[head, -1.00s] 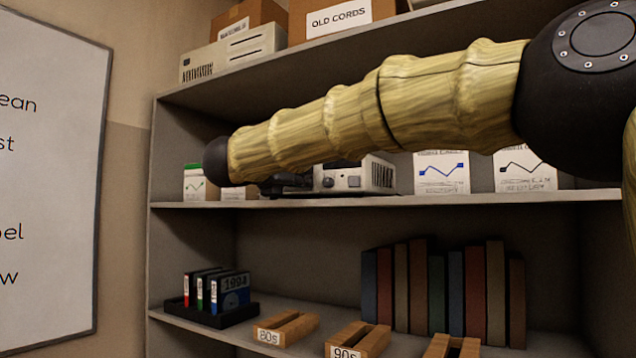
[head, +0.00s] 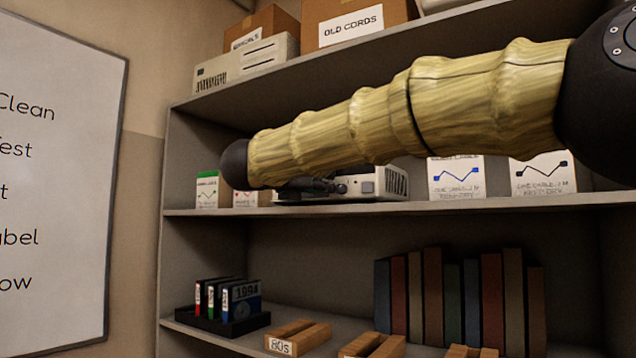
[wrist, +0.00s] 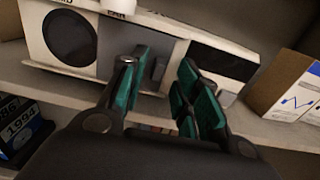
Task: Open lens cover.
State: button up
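A pale device (head: 393,184) sits on the middle shelf, largely hidden behind my arm and gripper in the head view. In the wrist view its pale front (wrist: 110,45) has a large dark round disc (wrist: 69,38) at left, a grey middle section (wrist: 172,68) and a dark rectangular panel (wrist: 222,62) at right. I cannot tell which part is the lens cover. My gripper (wrist: 168,82) has teal-padded fingers, spread apart in front of the grey section, with nothing seen held. In the head view my gripper (head: 315,188) is small and dark by the device's left part.
Small white boxes stand left (head: 207,190) and right (head: 456,178) of the device; one box (wrist: 283,82) is near the gripper's right. The shelf edge (head: 300,211) runs below. Books (head: 470,300) and a cassette holder (head: 225,318) are on the lower shelf.

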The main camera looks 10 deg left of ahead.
jog(key=shift+a, duration=0.1)
jog(key=v, duration=1.2)
